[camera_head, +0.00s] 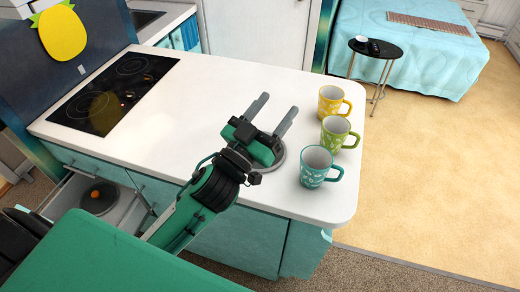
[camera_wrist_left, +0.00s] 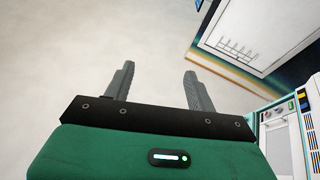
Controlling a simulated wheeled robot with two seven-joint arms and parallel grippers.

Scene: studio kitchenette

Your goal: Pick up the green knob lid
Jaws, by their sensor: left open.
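My left gripper (camera_head: 278,104) is over the white counter in the head view, its two grey fingers apart with nothing between them. It also shows open and empty in the left wrist view (camera_wrist_left: 159,70). A grey round rim, perhaps of a lid (camera_head: 279,161), shows on the counter beside and partly behind the gripper's body. Most of it is hidden, and I cannot see a green knob on it. A dark round lid with an orange knob (camera_head: 97,195) lies in the open drawer at lower left. My right gripper is not in view.
A yellow mug (camera_head: 331,104), a green mug (camera_head: 335,134) and a teal mug (camera_head: 315,168) stand along the right end of the counter (camera_head: 215,85). A black cooktop (camera_head: 115,90) is at left. The counter between cooktop and gripper is clear.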

